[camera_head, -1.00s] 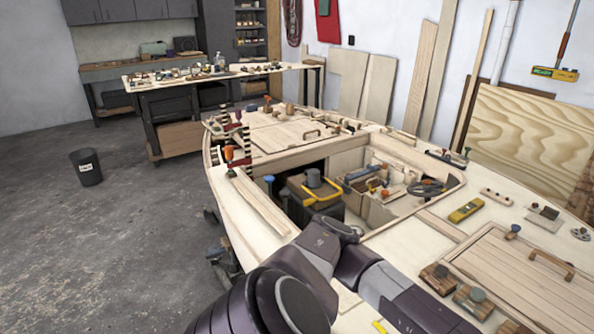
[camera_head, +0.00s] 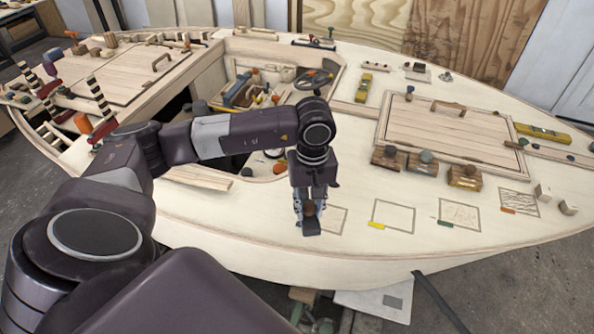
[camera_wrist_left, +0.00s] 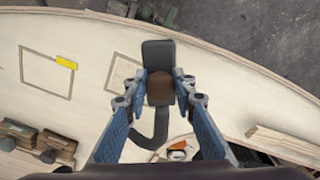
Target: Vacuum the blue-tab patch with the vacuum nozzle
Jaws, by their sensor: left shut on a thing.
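My left gripper (camera_head: 309,208) is low over the pale hull deck, its blue fingers shut on the vacuum nozzle (camera_head: 311,227). In the left wrist view the nozzle (camera_wrist_left: 158,54) has a flat dark grey head and a brown grip between the fingertips. A dark hose curves back beneath the gripper. An outlined patch (camera_head: 333,219) lies right beside the nozzle, partly covered by it. It also shows in the left wrist view (camera_wrist_left: 119,73). No blue tab is visible on it; that edge is hidden. I cannot tell whether the nozzle touches the deck. My right gripper is out of view.
Patches with a yellow tab (camera_head: 394,215), a green tab (camera_head: 459,213) and an orange tab (camera_head: 519,202) lie to the right. Wooden blocks with knobs (camera_head: 426,166) stand behind them. An open cockpit with tools is behind my arm. The hull's front edge is close.

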